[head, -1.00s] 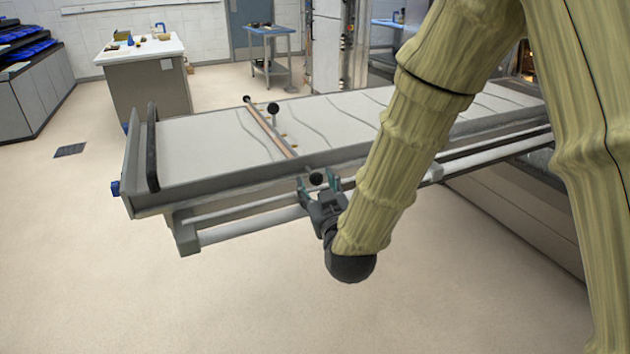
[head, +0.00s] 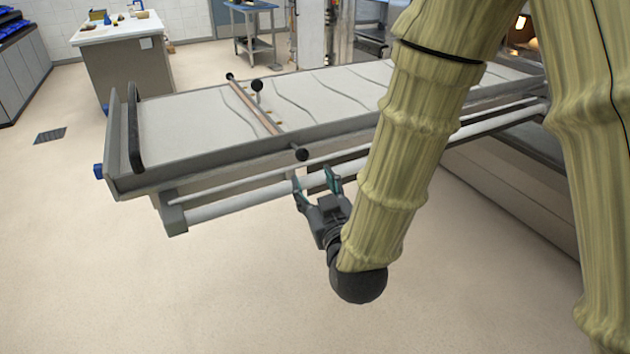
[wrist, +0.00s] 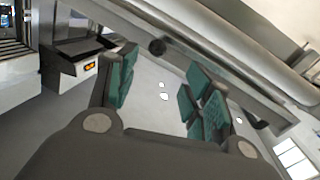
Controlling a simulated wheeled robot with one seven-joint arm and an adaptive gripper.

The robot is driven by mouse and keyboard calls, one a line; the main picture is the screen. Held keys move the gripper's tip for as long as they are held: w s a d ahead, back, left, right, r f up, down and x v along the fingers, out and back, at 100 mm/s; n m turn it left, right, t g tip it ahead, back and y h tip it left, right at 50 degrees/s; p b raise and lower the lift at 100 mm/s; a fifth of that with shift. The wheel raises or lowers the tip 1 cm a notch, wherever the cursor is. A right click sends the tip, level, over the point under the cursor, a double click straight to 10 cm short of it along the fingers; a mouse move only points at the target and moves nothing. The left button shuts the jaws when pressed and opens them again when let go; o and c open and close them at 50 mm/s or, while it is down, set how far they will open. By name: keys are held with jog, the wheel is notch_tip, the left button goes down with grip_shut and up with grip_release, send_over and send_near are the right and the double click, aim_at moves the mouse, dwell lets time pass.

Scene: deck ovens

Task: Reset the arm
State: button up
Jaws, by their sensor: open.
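My gripper (head: 316,184) is open and empty, with teal pads on its fingers. In the head view it is in front of the near side of a long grey loader (head: 140,187), close to its lower rails. A bar (head: 252,105) with dark ball ends lies across the loader's pale belt (head: 185,115). Its near black knob (head: 301,154) is just beyond my fingertips, apart from them. In the wrist view the open fingers (wrist: 160,95) show, with a dark round knob (wrist: 157,47) beyond them.
The loader's tubular rail (head: 240,201) runs close to my fingers. A white-topped counter (head: 118,28) and a blue cart (head: 250,8) stand at the back. The floor (head: 180,290) in front of the loader is clear.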

jog(key=s+d+f+m+g+h+p, duration=0.1)
jog(key=s+d+f+g, duration=0.2)
jog(key=f, duration=0.6)
jog(key=s+d+f+m+g+h, duration=0.15)
jog(key=d+f, duration=0.25)
jog(key=f, duration=0.5)
jog(key=s+d+f+m+g+h+p, duration=0.1)
jog(key=s+d+f+g, duration=0.25)
jog(key=f, duration=0.55)
jog(key=s+d+f+g, duration=0.3)
jog(key=s+f, duration=0.3)
jog(key=s, duration=0.2)
jog(key=s+d+f+m+g+h+p, duration=0.1)
jog(key=s+d+f+g, duration=0.2)
jog(key=s+d+f, duration=0.2)
jog(key=s+d+f+m+g, duration=0.1)
jog(key=s+d+f+g, duration=0.2)
jog(key=s+f, duration=0.4)
jog(key=s+d, duration=0.1)
jog(key=s, duration=0.3)
jog(key=shift+s+d+h, duration=0.25)
jog(key=shift+d+h, duration=0.05)
jog(key=shift+h, duration=0.05)
